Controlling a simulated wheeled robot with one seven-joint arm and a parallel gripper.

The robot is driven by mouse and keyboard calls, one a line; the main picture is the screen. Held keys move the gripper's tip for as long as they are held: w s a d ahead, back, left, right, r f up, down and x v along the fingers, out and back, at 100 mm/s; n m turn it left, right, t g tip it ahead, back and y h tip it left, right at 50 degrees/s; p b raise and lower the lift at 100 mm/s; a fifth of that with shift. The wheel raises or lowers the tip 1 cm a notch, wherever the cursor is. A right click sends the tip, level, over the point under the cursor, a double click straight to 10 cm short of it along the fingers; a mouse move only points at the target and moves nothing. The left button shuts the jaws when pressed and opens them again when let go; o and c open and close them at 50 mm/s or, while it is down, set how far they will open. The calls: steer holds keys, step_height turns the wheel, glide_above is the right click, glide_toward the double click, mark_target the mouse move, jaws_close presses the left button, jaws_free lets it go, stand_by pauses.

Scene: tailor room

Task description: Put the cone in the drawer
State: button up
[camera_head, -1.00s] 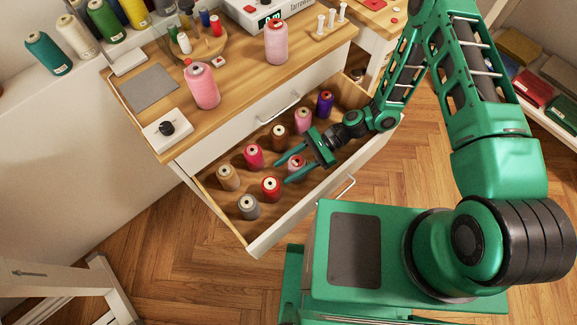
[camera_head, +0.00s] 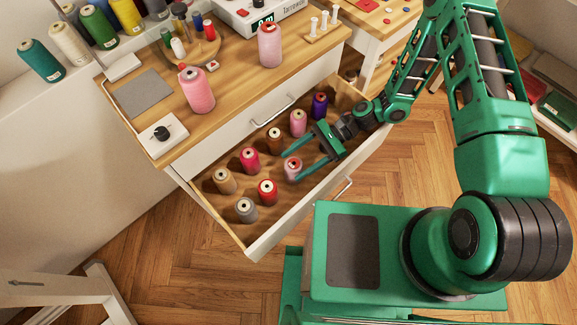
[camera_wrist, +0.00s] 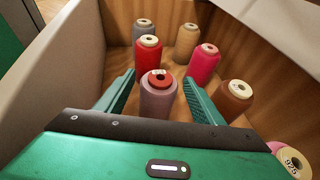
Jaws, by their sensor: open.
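The open drawer (camera_head: 258,239) holds several thread cones. A pale pink cone with a red top (camera_head: 292,169) stands upright in it, between the open fingers of my gripper (camera_head: 299,163). In the wrist view the same cone (camera_wrist: 158,100) stands between the two fingers, with visible room on both sides. Two larger pink cones stand on the table top, one at the left (camera_head: 196,90) with a small red thing on its top and one farther right (camera_head: 269,46). Which cone the task means I cannot tell.
In the drawer stand a red cone (camera_head: 267,191), a grey cone (camera_head: 246,210), a tan cone (camera_head: 224,181), a crimson cone (camera_head: 250,160), a brown cone (camera_head: 275,140), a pink cone (camera_head: 298,122) and a purple cone (camera_head: 319,105). The drawer's front left corner has bare floor.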

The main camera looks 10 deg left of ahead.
steer(key=shift+v, duration=1.25)
